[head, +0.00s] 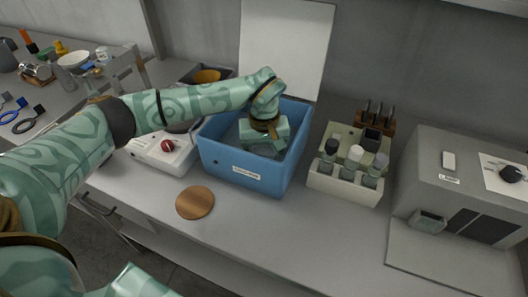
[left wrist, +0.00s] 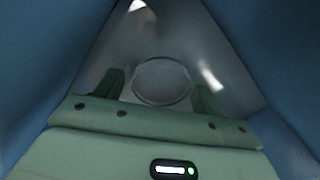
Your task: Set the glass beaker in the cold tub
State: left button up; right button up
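The blue tub (head: 232,168) stands on the grey counter with a white label on its front; the label's text is too small to read surely. My left gripper (head: 263,150) reaches down into it. In the left wrist view, its two fingers (left wrist: 159,92) are well apart, one on each side of a clear round glass beaker (left wrist: 160,102), seen from above. I cannot tell whether the fingers press on the glass. The tub's blue walls (left wrist: 270,60) surround them. The beaker is hidden behind the gripper in the head view. My right gripper is out of view.
Left of the tub stands a white device (head: 160,152) with a red knob. Right of it is a pale rack (head: 343,188) with several bottles, then a grey machine (head: 450,190). A round brown coaster (head: 195,202) lies in front; the front counter is otherwise clear.

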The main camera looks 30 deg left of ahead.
pick_arm(q)
notch_tip(320, 180, up, 12)
jog(key=p, duration=0.3)
jog(key=shift+r, duration=0.2)
dwell(1.0)
